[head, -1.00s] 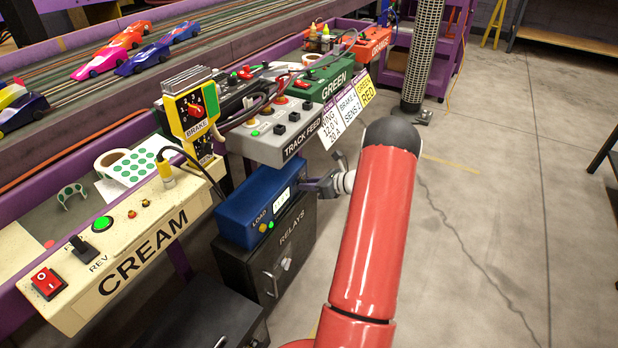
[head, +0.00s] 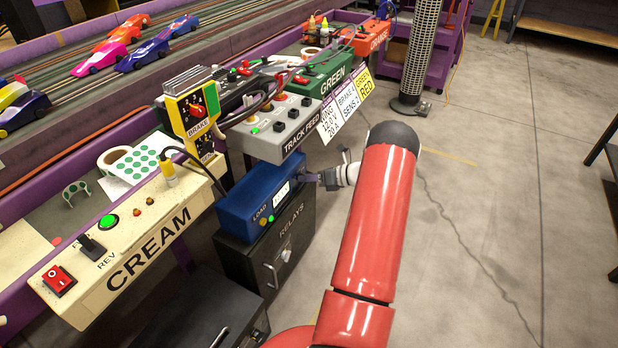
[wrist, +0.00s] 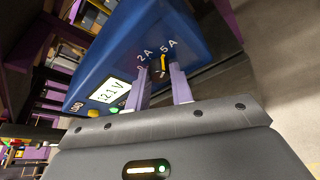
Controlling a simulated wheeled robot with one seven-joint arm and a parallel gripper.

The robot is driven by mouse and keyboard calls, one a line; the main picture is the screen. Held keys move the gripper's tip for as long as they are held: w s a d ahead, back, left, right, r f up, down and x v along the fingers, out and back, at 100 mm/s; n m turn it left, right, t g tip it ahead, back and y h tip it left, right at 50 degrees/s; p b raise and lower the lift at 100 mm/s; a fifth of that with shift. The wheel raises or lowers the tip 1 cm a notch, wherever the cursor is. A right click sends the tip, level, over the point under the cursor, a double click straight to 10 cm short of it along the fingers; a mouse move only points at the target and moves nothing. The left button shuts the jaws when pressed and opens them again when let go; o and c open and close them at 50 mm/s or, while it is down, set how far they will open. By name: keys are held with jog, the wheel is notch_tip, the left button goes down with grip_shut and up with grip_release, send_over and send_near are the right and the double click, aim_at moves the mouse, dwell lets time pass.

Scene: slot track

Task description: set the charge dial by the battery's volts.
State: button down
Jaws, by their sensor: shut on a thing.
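A blue charger box (head: 248,205) sits on the dark relays cabinet (head: 245,258). Its lit display (wrist: 109,91) appears to read 12.1 V in the wrist view, with the first digit hard to make out. The charge dial (wrist: 159,66) is on the same face, a dark knob with a yellow mark, near white labels "2A" and "5A". My gripper (wrist: 160,78) has one finger on each side of the dial and is shut on it. Which label the mark points to is hard to tell. In the head view, my gripper (head: 322,179) is at the box's right end and the dial is hidden.
A yellow LOAD button (wrist: 93,113) and a green light sit beside the display. The grey track feed box (head: 270,132) and hanging cards (head: 347,103) are just above. The cream panel (head: 140,240) is at left. Open floor lies to the right.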

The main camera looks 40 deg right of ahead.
jog(key=c, duration=1.2)
grip_release()
jog(key=shift+c, duration=0.2)
jog(key=shift+d, duration=0.1)
jog(key=v, duration=0.7)
jog(key=shift+s+r+b, duration=0.15)
jog(key=shift+s+b, duration=0.2)
jog(key=shift+d, duration=0.15)
